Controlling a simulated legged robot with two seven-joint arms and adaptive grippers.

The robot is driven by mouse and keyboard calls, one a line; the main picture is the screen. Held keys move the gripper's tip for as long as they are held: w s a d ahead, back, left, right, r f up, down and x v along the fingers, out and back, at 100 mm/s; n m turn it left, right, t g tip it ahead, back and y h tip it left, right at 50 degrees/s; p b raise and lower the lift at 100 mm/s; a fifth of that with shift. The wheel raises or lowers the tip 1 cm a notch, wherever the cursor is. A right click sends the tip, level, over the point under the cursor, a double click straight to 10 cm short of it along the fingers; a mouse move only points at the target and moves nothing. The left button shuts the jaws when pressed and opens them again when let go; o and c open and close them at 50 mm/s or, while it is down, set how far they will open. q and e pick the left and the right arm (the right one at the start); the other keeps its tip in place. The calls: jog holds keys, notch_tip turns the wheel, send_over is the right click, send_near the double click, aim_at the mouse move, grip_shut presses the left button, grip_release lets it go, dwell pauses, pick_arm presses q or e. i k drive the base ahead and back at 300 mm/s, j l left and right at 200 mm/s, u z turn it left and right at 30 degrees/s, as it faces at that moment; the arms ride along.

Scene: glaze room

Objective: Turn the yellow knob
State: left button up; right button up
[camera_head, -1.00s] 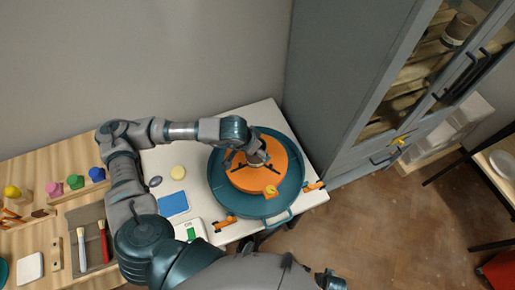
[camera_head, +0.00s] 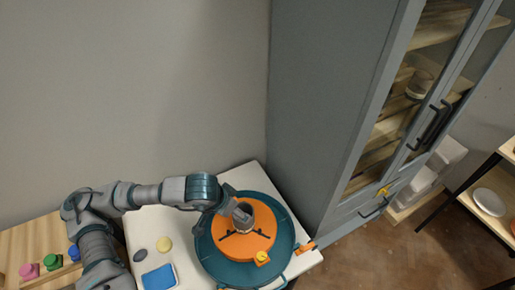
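A small yellow knob (camera_head: 383,190) is on the front of the tall grey cabinet, near the dark drawer handle. Another yellow piece (camera_head: 262,257) sits at the front edge of the orange disc (camera_head: 258,243) on the round teal basin. I cannot tell from looks alone which one the task names. My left gripper (camera_head: 241,220) points down over the middle of the orange disc, apart from both yellow pieces. Dark bars show on either side of it, and its fingers are too small to make out. My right gripper is not in view.
The teal basin (camera_head: 206,259) stands on a white table (camera_head: 145,222) with a blue block (camera_head: 159,277), a yellow disc and a grey stone. The grey cabinet (camera_head: 315,100) rises behind to the right. Open brown floor lies in front of it. Shelving stands far right.

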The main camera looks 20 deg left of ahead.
aim_at(261, 255)
jog(key=k+l, duration=0.1)
jog(key=k, duration=1.4)
